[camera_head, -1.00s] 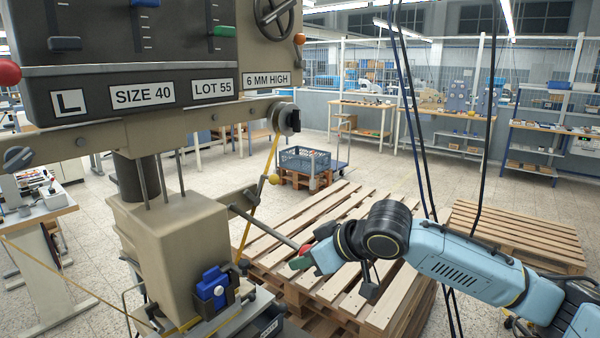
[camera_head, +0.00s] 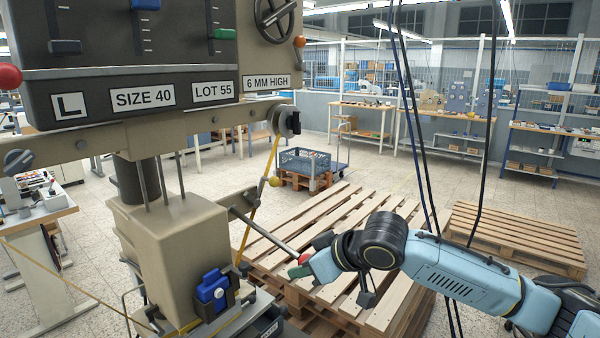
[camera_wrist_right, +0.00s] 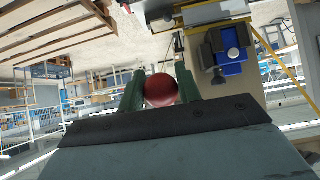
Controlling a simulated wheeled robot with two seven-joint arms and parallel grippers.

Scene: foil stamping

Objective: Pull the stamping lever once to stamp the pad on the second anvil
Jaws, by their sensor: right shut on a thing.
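The stamping lever (camera_head: 262,231) is a grey rod that slopes down to the right from the beige press (camera_head: 170,240). Its red ball knob (camera_head: 303,258) sits at the lower end. My right gripper (camera_head: 308,260) is shut on this knob, with one green finger on each side. In the right wrist view the red knob (camera_wrist_right: 161,90) shows between the two green fingers (camera_wrist_right: 160,91). I cannot make out the second anvil or a pad on it. My left gripper is not in view.
A blue clamp-like block (camera_head: 212,290) is at the press's base. Wooden pallets (camera_head: 330,225) lie behind my right arm, with another pallet (camera_head: 515,235) at the right. Dark cables (camera_head: 415,130) hang in front. A blue crate (camera_head: 305,160) stands farther back.

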